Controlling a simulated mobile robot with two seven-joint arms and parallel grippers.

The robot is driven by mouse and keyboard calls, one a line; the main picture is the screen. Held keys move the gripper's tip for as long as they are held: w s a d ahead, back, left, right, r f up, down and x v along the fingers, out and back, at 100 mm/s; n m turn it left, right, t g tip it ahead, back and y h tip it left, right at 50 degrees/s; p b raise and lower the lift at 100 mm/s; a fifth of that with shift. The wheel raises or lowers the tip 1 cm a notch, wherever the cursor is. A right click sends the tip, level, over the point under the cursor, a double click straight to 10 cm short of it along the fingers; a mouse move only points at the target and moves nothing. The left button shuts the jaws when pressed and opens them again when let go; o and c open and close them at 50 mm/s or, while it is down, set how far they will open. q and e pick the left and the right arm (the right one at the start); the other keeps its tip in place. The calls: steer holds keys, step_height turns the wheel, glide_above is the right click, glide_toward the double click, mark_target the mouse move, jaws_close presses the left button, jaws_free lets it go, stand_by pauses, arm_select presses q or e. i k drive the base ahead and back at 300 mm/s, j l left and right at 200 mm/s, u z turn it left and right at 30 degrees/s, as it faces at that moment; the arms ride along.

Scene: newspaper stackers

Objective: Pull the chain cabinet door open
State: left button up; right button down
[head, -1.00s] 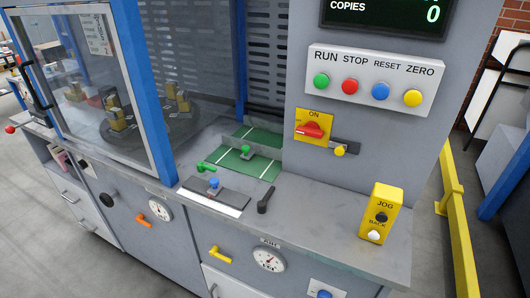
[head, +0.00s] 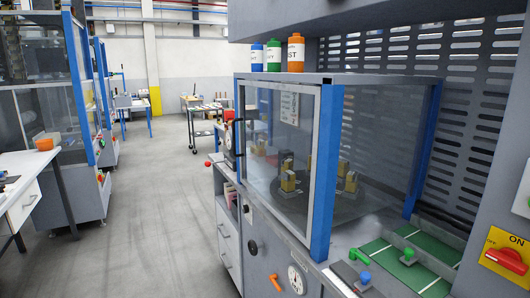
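No door in the head view carries a label that I can read as chain cabinet, so I cannot tell which door it is. The machine (head: 268,240) has a clear guard door (head: 275,150) in a grey frame with a blue post; it looks shut. A black bar handle (head: 239,137) is on its far left edge. Below, the grey front has a black knob (head: 252,247), an orange handle (head: 276,283) and a round gauge (head: 297,279). White drawer-like fronts (head: 228,238) are at its far end. Neither of my grippers is in view.
A wide grey floor aisle (head: 150,220) is open to the left of the machine. Blue-framed machines (head: 75,130) and a white table (head: 25,185) line its left side. A cart (head: 203,125) stands farther back. Three bottles (head: 273,57) stand on top of the guard.

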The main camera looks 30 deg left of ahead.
mark_target(306, 240)
steer(key=i+j, duration=0.15)
steer(key=j, duration=0.2)
steer(key=i+j+z, duration=0.1)
steer(key=j, duration=0.25)
steer(key=i+j, duration=0.15)
steer(key=j, duration=0.25)
steer(key=i+j, duration=0.1)
steer(key=j, duration=0.25)
steer(key=i+j+z, duration=0.1)
steer(key=j, duration=0.25)
steer(key=i+j, duration=0.15)
steer(key=j, duration=0.25)
